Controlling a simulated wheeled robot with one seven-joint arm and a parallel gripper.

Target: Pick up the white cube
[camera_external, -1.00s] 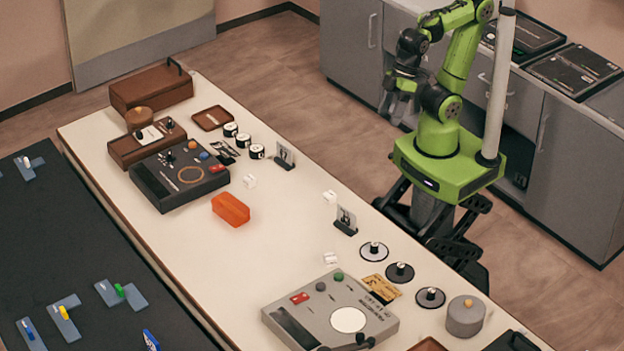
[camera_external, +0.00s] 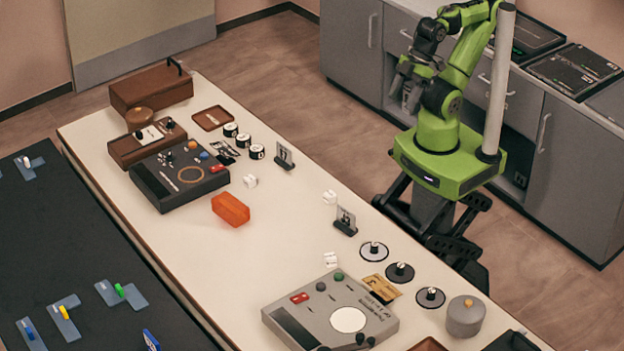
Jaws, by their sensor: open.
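Three small white cube-like pieces stand on the cream table: one white cube (camera_external: 250,181) near the dark device, one white cube (camera_external: 330,197) near the table's right edge, and one white cube (camera_external: 330,259) above the grey device. Which one the task means, I cannot tell. My gripper (camera_external: 398,92) is beyond the table's right edge, above the floor in front of the grey cabinets. It is open, small in view, and apart from all the cubes.
An orange block (camera_external: 231,209) lies mid-table. A dark device (camera_external: 180,178) and a grey device (camera_external: 325,308) stand on it. Small card stands (camera_external: 345,224) (camera_external: 284,157) and round discs (camera_external: 374,251) line the right edge. The table's middle is mostly clear.

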